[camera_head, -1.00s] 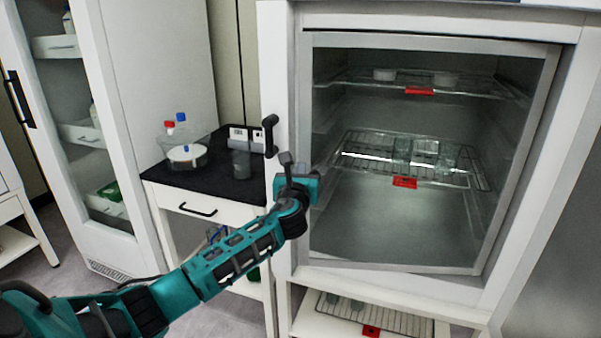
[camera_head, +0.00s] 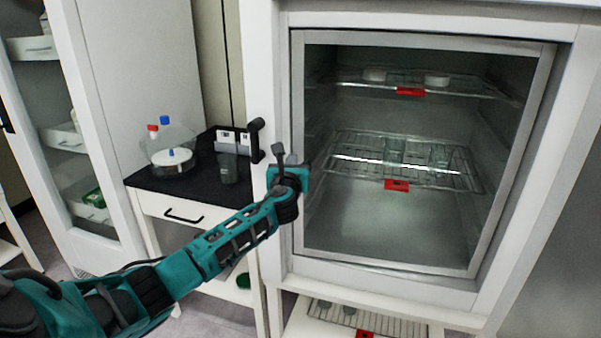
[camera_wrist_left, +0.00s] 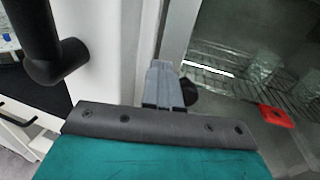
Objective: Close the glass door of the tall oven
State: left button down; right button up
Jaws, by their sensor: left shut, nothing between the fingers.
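The tall oven (camera_head: 274,100) is a white cabinet. Its glass door (camera_head: 400,220), in a grey metal frame, lies almost flush across the opening, with a thin dark gap along the top edge; I cannot tell whether it is fully shut. A black handle (camera_head: 256,140) is on the white left front; it also shows in the wrist view (camera_wrist_left: 70,62). My left gripper (camera_head: 280,160) is shut and empty at the door's left edge; its fingers (camera_wrist_left: 163,85) are by the metal frame in the wrist view. Contact is unclear. My right gripper is not in view.
Wire shelves (camera_head: 425,175) with glassware and red tags (camera_head: 397,185) show behind the glass. A white glass-fronted cabinet (camera_head: 140,100) stands further left.

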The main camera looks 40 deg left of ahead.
pick_arm(q)
jog(key=shift+w+a+r, duration=0.1)
jog(key=shift+a, duration=0.05)
dwell(0.3)
jog(key=p+v, duration=0.1)
jog(key=v, duration=1.2)
jog(key=shift+p, duration=0.35)
